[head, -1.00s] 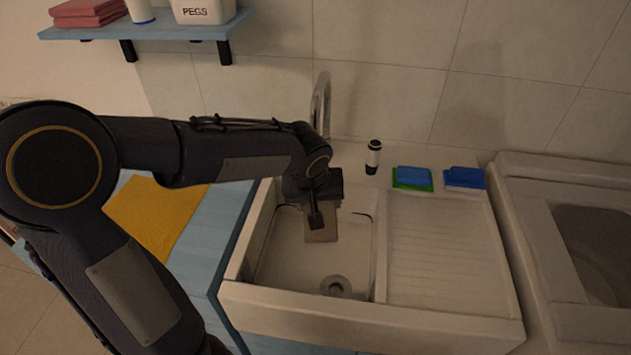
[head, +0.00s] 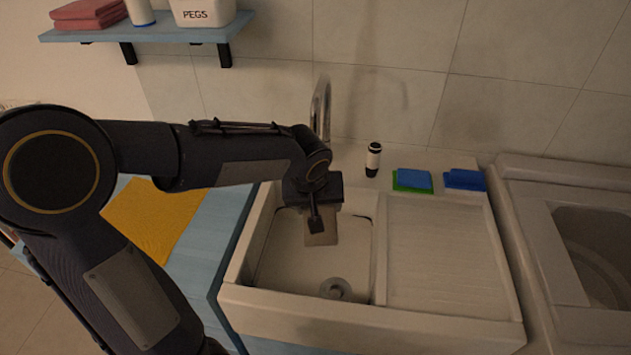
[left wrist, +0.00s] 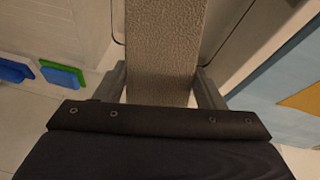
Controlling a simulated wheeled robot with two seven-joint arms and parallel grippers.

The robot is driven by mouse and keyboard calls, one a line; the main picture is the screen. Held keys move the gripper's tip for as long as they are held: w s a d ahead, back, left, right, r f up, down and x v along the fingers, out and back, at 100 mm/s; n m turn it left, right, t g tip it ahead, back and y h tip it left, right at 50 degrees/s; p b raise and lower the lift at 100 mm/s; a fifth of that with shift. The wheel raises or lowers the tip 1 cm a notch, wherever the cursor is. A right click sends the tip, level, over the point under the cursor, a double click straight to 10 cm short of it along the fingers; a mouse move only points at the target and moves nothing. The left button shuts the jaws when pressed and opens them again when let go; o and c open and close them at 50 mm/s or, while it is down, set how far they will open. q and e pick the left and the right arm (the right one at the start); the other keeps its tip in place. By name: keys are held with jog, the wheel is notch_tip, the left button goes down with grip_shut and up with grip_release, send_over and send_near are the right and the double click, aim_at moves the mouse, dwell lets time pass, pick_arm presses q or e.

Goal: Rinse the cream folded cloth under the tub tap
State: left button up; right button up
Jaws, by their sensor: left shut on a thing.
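The cream folded cloth (head: 322,233) hangs below my left gripper (head: 316,212), over the basin of the white tub (head: 290,263). In the left wrist view the cloth (left wrist: 163,45) is a beige textured strip between the two fingers, and the gripper (left wrist: 163,88) is shut on it. The curved metal tap (head: 321,108) stands at the back of the tub, behind my wrist. Its lower part is hidden by my arm, and I see no water. My right gripper is not in view.
The drain (head: 336,288) is at the basin's front. A dark-capped bottle (head: 373,160), a blue-and-green sponge (head: 412,179) and a blue one (head: 465,179) sit on the back ledge. The ribbed drainboard (head: 440,245) is clear. A yellow cloth (head: 155,220) lies at left.

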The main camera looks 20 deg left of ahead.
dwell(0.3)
pick_arm(q)
jog(key=shift+s+d+r+p, duration=0.25)
jog(key=shift+s+d+r, duration=0.05)
jog(key=shift+s+r, duration=0.45)
jog(key=shift+s+d+r+p, duration=0.2)
jog(key=shift+s+d+r, duration=0.1)
jog(key=shift+s+r, duration=0.4)
jog(key=shift+s+d+r+p, duration=0.3)
jog(key=shift+s+r, duration=0.3)
jog(key=shift+s, duration=0.3)
